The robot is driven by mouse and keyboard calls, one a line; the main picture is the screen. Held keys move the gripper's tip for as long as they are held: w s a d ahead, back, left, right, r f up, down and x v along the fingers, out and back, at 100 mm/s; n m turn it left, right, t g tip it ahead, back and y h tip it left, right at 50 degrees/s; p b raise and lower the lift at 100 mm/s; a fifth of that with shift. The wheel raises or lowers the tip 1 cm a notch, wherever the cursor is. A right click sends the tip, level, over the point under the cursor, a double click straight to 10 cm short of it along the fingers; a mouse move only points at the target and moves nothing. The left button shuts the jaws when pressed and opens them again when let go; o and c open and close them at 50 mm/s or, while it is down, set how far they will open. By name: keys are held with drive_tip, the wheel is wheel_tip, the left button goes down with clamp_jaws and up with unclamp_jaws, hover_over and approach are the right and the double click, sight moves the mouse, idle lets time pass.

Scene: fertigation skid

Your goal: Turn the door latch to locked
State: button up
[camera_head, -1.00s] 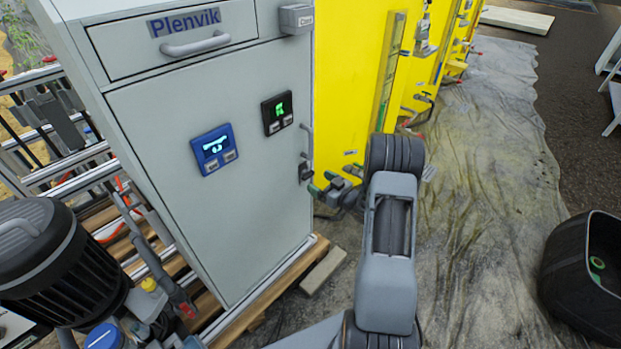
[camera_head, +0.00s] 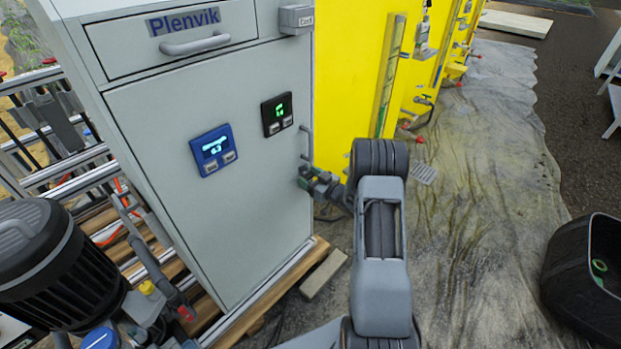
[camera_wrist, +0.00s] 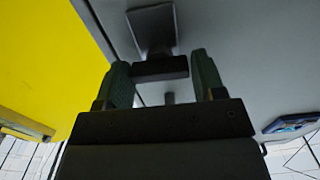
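The grey cabinet door (camera_head: 225,240) is closed, with a vertical grey handle (camera_head: 308,143) at its right edge. The door latch (camera_wrist: 160,68) sits below that handle. In the wrist view it is a dark crosswise bar in front of a grey plate. In the head view my gripper (camera_head: 306,180) is at the door's right edge and largely hides the latch. In the wrist view my gripper (camera_wrist: 163,72) has its two green fingers apart, one on each side of the latch bar. The gaps are very thin; I cannot tell whether the fingers touch it.
A blue display (camera_head: 214,150) and a black display (camera_head: 277,114) are on the door. A drawer with a handle (camera_head: 195,44) is above. A yellow panel (camera_head: 350,70) stands right of the cabinet. A black bin (camera_head: 585,270) is at far right. The sheeted floor between is mostly clear.

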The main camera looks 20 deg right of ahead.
drive_tip(key=c, duration=0.5)
drive_tip(key=shift+c, duration=0.2)
drive_tip(key=shift+n+b, duration=0.3)
drive_tip(key=n+b, duration=0.3)
drive_tip(key=b, duration=0.1)
drive_tip(key=shift+a+f+n, duration=0.1)
drive_tip(key=shift+f+n, duration=0.15)
drive_tip(key=shift+n, duration=0.05)
drive_tip(key=n+b, duration=0.5)
drive_tip(key=b, duration=0.1)
drive_tip(key=shift+f+n, duration=0.1)
drive_tip(key=shift+n, duration=0.2)
drive_tip(key=shift+s+a+n+b, duration=0.1)
drive_tip(key=shift+n+b, duration=2.45)
drive_tip(key=shift+n, duration=1.45)
drive_tip(key=o, duration=0.9)
